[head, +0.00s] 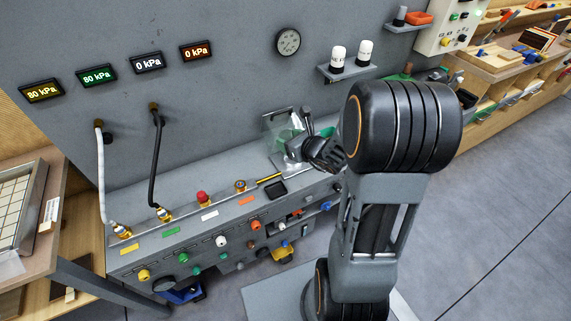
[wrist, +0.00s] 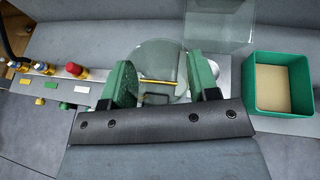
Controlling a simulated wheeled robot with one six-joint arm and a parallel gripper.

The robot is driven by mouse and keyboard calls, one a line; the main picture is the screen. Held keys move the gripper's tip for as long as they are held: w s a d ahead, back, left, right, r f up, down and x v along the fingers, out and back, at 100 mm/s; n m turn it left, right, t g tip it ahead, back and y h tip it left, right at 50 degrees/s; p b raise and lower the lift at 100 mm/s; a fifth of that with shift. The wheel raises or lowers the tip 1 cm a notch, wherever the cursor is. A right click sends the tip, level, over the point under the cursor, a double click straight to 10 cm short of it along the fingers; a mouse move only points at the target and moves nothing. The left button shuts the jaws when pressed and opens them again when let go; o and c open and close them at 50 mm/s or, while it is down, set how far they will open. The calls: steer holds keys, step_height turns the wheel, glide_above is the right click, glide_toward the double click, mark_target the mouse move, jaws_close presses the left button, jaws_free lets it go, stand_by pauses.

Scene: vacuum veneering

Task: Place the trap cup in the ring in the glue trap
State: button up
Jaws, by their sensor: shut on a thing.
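The trap cup (wrist: 160,60) is a clear, round, see-through cup. In the wrist view it sits between the green finger pads of my gripper (wrist: 163,80), which is shut on it. A yellow rod and a dark outline show through its wall. In the head view my gripper (head: 304,146) is at the right end of the grey bench, by a clear panel; the cup is hard to make out there. A clear panel (wrist: 222,20) stands behind the cup in the wrist view. I cannot clearly make out the ring of the glue trap; the cup and fingers cover that area.
A green open box (wrist: 279,84) with a tan floor is to the right. A red-knobbed valve (wrist: 75,70) and other brass fittings line the bench at left. The grey wall carries a gauge (head: 287,41) and a shelf (head: 346,71) with two white bottles.

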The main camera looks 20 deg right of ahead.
steer(key=s+d+f+b, duration=0.2)
steer(key=d+f+b, duration=0.2)
steer(key=d+f, duration=0.15)
steer(key=w+f, duration=0.3)
steer(key=w, duration=0.1)
steer(key=w+f, duration=0.3)
steer(key=w, duration=0.1)
steer(key=w+f+p, duration=0.1)
steer(key=w+f, duration=0.2)
steer(key=w, duration=0.1)
steer(key=shift+w+d+f, duration=0.2)
steer(key=shift+w+d, duration=0.2)
steer(key=shift+w+f+p, duration=0.15)
steer(key=shift+f+p, duration=0.15)
steer(key=shift+f, duration=1.4)
steer(key=shift+f, duration=0.2)
steer(key=o, duration=0.9)
steer(key=shift+r, duration=0.1)
